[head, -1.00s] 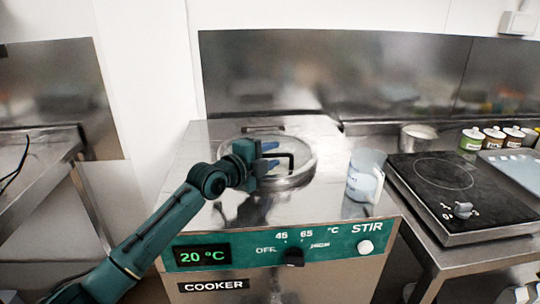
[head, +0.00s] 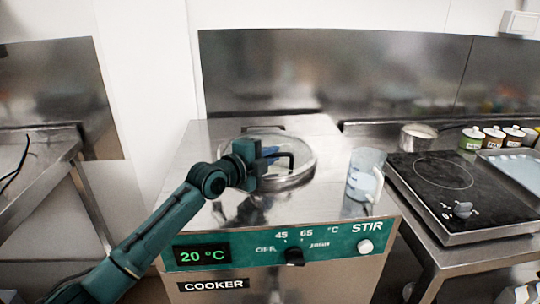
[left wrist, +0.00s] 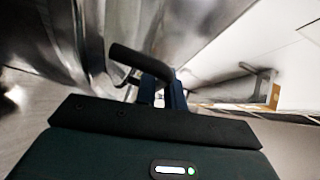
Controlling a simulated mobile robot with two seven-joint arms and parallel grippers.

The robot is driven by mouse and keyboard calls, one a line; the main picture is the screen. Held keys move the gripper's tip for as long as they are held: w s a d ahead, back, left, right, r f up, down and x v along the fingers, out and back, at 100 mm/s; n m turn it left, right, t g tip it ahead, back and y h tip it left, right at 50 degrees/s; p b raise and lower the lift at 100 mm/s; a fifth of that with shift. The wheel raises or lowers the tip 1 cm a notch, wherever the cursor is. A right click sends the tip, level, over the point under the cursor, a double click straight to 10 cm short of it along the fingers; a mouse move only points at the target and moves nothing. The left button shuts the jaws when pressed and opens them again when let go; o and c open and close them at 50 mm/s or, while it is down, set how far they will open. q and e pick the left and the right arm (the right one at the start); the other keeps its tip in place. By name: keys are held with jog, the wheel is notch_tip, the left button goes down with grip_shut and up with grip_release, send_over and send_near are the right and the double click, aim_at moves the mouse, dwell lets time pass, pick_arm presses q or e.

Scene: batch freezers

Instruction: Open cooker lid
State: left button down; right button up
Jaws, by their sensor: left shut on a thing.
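The cooker (head: 300,200) is a steel box with a green front panel reading 20 °C. Its round, clear lid (head: 305,158) lies closed on top, with a black handle (head: 289,160) toward the front. My left gripper (head: 272,157) is at the lid, its blue fingers shut on the handle. In the left wrist view the black handle (left wrist: 140,62) passes at the blue fingers (left wrist: 165,97), and the gripper body covers the lower part. My right gripper is not in view.
A clear measuring jug (head: 362,178) stands on the cooker's top right of the lid. To the right are a black hotplate (head: 450,190), a pot (head: 417,137), several small jars (head: 494,138) and a tray (head: 515,163). A steel backsplash (head: 330,75) rises behind.

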pick_arm(q)
jog(key=shift+r, duration=0.1)
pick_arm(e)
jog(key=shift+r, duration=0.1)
